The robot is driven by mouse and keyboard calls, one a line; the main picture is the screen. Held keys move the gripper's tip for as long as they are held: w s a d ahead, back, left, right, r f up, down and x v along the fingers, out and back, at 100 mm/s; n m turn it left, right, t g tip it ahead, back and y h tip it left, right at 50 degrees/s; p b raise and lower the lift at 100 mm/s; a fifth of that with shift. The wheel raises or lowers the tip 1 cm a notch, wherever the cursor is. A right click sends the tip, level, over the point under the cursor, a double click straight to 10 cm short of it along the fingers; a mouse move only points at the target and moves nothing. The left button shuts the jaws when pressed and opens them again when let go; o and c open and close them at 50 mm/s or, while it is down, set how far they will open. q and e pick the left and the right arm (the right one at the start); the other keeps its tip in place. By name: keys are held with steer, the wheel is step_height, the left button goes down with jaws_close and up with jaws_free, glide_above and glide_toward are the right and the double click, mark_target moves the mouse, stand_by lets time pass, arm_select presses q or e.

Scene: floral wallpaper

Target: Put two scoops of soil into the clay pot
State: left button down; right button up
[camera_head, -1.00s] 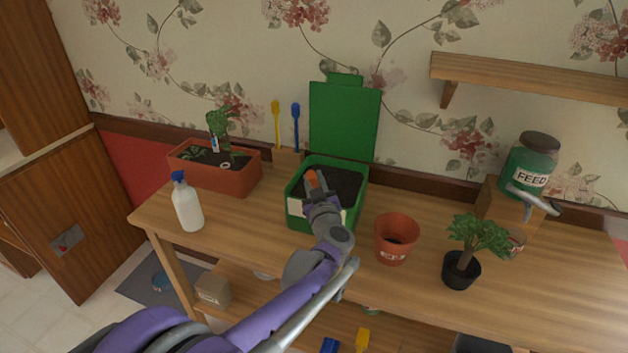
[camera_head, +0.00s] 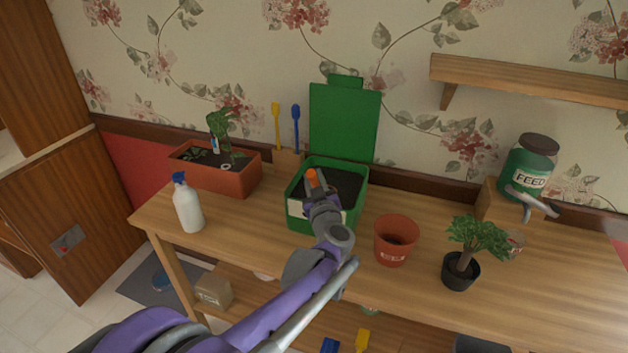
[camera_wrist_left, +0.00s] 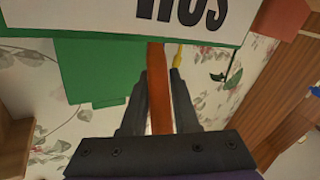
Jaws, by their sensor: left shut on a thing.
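The green soil bin (camera_head: 294,208) stands open on the table, filled with dark soil (camera_head: 344,187). My left gripper (camera_head: 316,188) is over the front left of the bin. It is shut on an orange handle (camera_head: 311,176), which shows between the fingers (camera_wrist_left: 160,105) in the left wrist view (camera_wrist_left: 159,85). The tool's working end is hidden, so I cannot tell if it carries soil. The clay pot (camera_head: 396,252) stands upright to the right of the bin. Its inside has a dark patch, but I cannot tell if this is soil.
A spray bottle (camera_head: 187,206) and a planter box (camera_head: 235,180) stand left of the bin. A potted small tree (camera_head: 462,272) stands right of the clay pot. A feed jar (camera_head: 528,165) is farther right. The bin's lid (camera_head: 343,122) stands up behind it.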

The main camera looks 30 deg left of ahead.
arm_select(q)
step_height(320, 180, up, 10)
steer(key=p, duration=0.5)
steer(key=shift+p, duration=0.4)
stand_by(0.4)
